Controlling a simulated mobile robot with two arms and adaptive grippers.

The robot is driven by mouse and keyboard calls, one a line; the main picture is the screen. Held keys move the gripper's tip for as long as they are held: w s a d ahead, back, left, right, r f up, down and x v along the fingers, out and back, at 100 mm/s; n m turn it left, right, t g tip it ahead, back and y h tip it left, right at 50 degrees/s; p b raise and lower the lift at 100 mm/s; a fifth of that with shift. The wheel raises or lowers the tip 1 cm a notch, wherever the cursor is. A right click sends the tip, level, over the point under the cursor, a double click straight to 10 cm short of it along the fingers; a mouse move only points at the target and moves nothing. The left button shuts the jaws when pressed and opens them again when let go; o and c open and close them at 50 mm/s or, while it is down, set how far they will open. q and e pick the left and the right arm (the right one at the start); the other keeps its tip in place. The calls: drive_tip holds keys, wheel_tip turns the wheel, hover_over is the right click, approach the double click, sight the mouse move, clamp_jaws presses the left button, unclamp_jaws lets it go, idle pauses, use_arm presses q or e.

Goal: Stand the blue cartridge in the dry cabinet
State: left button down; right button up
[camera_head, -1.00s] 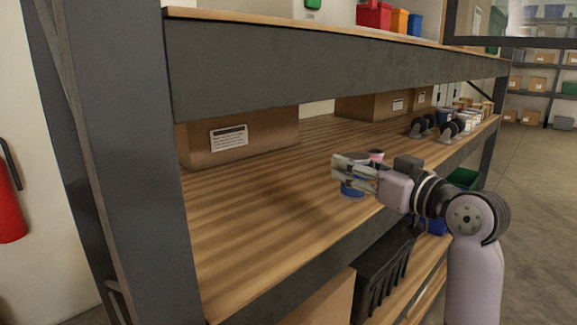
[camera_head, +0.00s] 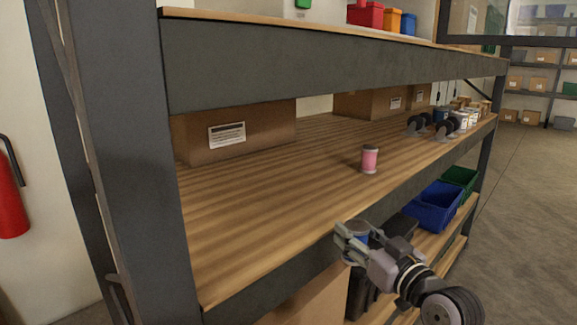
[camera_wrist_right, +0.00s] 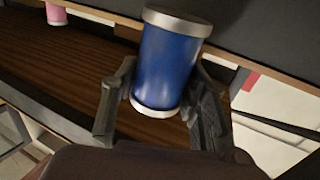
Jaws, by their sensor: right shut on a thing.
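The blue cartridge (camera_wrist_right: 166,62), a blue cylinder with pale metal end caps, is held between the fingers of my right gripper (camera_wrist_right: 163,100) in the right wrist view. In the head view my right gripper (camera_head: 358,240) is in front of the shelf's front edge, and the cartridge (camera_head: 360,238) shows partly between its fingers. The cartridge looks tilted in the wrist view. A pink cartridge (camera_head: 369,160) stands upright on the wooden shelf, apart from the gripper; it also shows in the wrist view (camera_wrist_right: 57,14). No dry cabinet can be made out. My left gripper is not in view.
The wooden shelf (camera_head: 250,200) has wide free room at its front left. Cardboard boxes (camera_head: 270,125) stand at its back, and dark rollers (camera_head: 447,130) at its far right. Blue (camera_head: 437,203) and green bins sit on the level below. A grey post (camera_head: 125,160) rises at left.

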drive_tip(key=s+d+f+m+t+h, duration=0.1)
drive_tip(key=s+f+h, duration=0.1)
drive_tip(key=s+f, duration=0.4)
drive_tip(key=s+d+f+m+h, duration=0.15)
drive_tip(key=s+f, duration=0.25)
drive_tip(key=f, duration=0.4)
drive_tip(key=s+d+f+m+h, duration=0.1)
drive_tip(key=s+f+h, duration=0.1)
drive_tip(key=s, duration=0.4)
drive_tip(key=s+d+f+m+h+b, duration=0.1)
drive_tip(key=s+d+f+h, duration=0.1)
drive_tip(key=s, duration=0.5)
drive_tip(key=shift+s+f+t, duration=0.2)
drive_tip(key=shift+f+t, duration=0.1)
drive_tip(key=shift+f, duration=0.25)
drive_tip(key=shift+m, duration=0.25)
